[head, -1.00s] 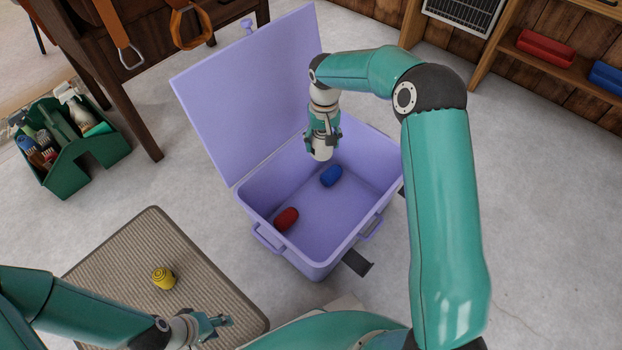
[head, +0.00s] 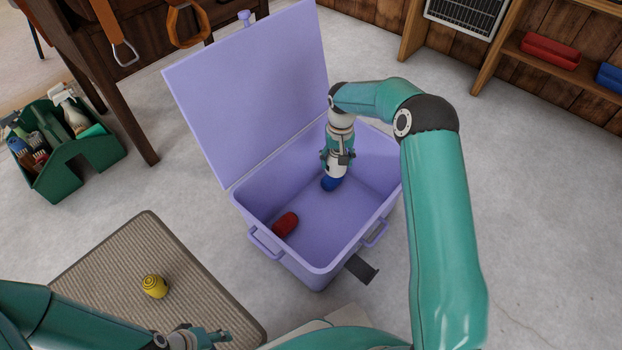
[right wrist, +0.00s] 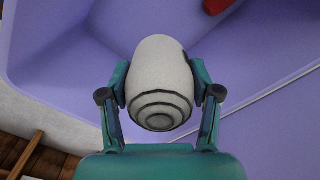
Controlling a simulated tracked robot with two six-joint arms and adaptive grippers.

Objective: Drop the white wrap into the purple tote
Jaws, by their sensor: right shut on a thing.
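The purple tote (head: 281,252) stands on the floor with its lid (head: 245,95) raised. My right gripper (head: 336,160) is inside the tote's opening, pointing down. It is shut on the white wrap (head: 335,166), which fills the space between the fingers in the right wrist view (right wrist: 160,85). A blue wrap (head: 330,185) lies in the tote right below the white wrap and is partly hidden by it; I cannot tell if they touch. A red wrap (head: 286,223) lies in the tote's near left corner. My left gripper (head: 212,338) is low in the head view; its jaw state is unclear.
A yellow wrap (head: 155,286) lies on the ribbed mat (head: 120,258) at lower left. A green caddy (head: 75,170) with bottles and brushes stands at far left, beside a dark wooden table (head: 135,115). Shelves (head: 550,66) stand at upper right. The floor right of the tote is clear.

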